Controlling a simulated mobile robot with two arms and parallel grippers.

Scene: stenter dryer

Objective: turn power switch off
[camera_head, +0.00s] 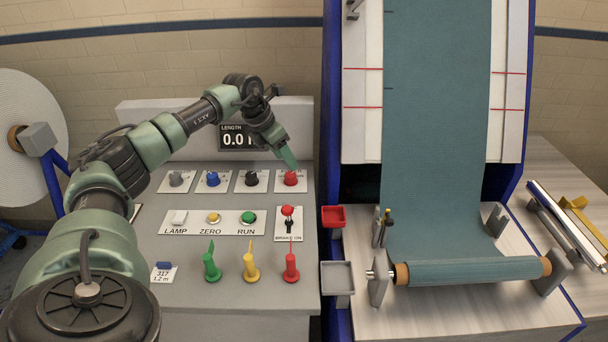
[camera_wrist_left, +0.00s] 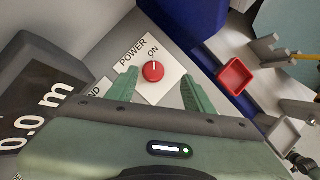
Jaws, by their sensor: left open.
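The power switch is a red round knob (camera_head: 291,178) on a white plate at the top right of the control panel. In the left wrist view the red knob (camera_wrist_left: 153,71) shows a pale pointer mark and the labels POWER and ON. My left gripper (camera_head: 288,160) is just above the knob in the head view. In the left wrist view its two green fingers (camera_wrist_left: 160,88) are spread, one on each side of the knob, with gaps between. Whether they reach down to the knob's height I cannot tell. My right gripper is not in view.
A grey, a blue and a black knob (camera_head: 252,179) sit left of the power knob. Below are push buttons, a red brake lever (camera_head: 288,212) and upright green, yellow and red pegs (camera_head: 291,262). A display (camera_head: 240,138) stands behind. A red tray (camera_head: 334,216) is to the right.

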